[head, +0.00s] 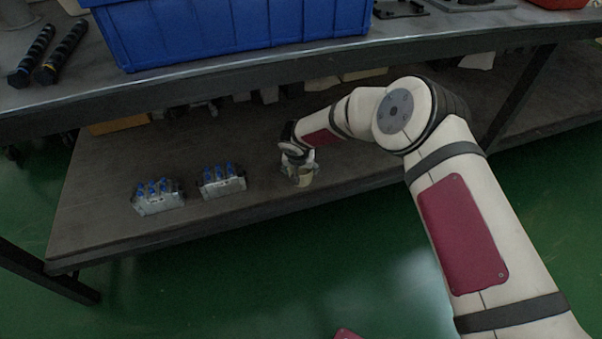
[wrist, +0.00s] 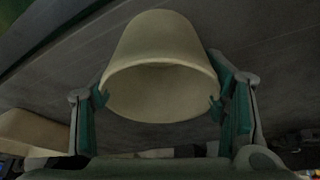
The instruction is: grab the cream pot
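The cream pot (wrist: 165,55) fills the upper middle of the wrist view, its open rim turned toward the camera. My gripper (wrist: 158,100) has one finger on each side of the pot, and both fingertips meet its sides near the rim. The gripper looks shut on the pot. In the head view the pot (head: 304,177) shows small and pale, partly covered by my gripper (head: 298,168), over the lower shelf near its front edge. I cannot tell whether the pot touches the shelf.
Two metal valve blocks with blue tops, one (head: 158,199) and another (head: 222,181), stand on the lower shelf (head: 110,225) left of my gripper. The upper shelf (head: 180,84) overhangs it and carries a blue bin (head: 235,30). Green floor lies in front.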

